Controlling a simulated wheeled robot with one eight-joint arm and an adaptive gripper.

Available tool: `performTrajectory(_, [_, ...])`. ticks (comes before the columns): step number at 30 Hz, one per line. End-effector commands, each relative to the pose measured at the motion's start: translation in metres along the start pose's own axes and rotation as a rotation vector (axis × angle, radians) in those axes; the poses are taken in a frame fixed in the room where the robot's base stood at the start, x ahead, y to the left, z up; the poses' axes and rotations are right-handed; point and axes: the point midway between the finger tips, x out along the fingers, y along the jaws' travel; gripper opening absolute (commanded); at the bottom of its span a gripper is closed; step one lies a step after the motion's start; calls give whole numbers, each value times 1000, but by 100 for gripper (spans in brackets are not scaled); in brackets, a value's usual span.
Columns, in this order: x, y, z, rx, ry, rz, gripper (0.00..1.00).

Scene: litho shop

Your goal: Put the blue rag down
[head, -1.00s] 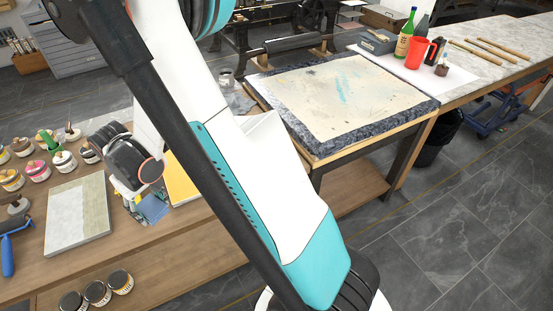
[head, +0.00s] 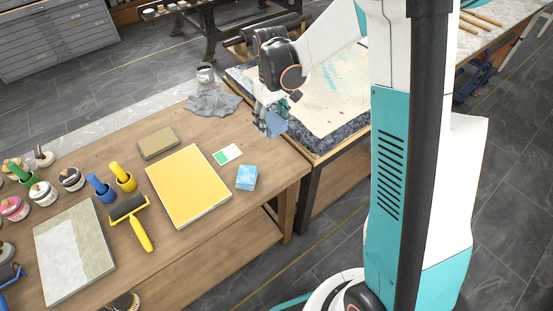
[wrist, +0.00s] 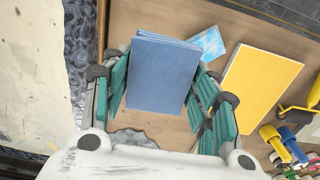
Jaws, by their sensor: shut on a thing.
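The blue rag (head: 277,122) is a folded, flat-sided blue piece held in my gripper (head: 268,117) above the right back end of the wooden table (head: 262,150). In the wrist view the blue rag (wrist: 162,75) hangs between the teal finger pads of my gripper (wrist: 160,98), which is shut on it. The rag seems to be above the tabletop, apart from it. It hides part of the table behind it in the wrist view.
A grey crumpled cloth (head: 213,102) and a can (head: 206,74) stand behind my gripper. A light blue pack (head: 246,177), a green-and-white card (head: 227,154) and a yellow board (head: 190,185) lie nearby. A stone slab (head: 340,100) adjoins at right. Bare wood lies around the card.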

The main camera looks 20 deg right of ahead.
Motion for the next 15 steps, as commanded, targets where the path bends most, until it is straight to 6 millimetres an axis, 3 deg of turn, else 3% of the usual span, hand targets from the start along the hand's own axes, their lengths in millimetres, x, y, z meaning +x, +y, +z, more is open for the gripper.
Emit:
performTrajectory(6, [57, 0, 0, 0, 0, 0, 16])
performTrajectory(15, [127, 1, 0, 1, 0, 0, 16])
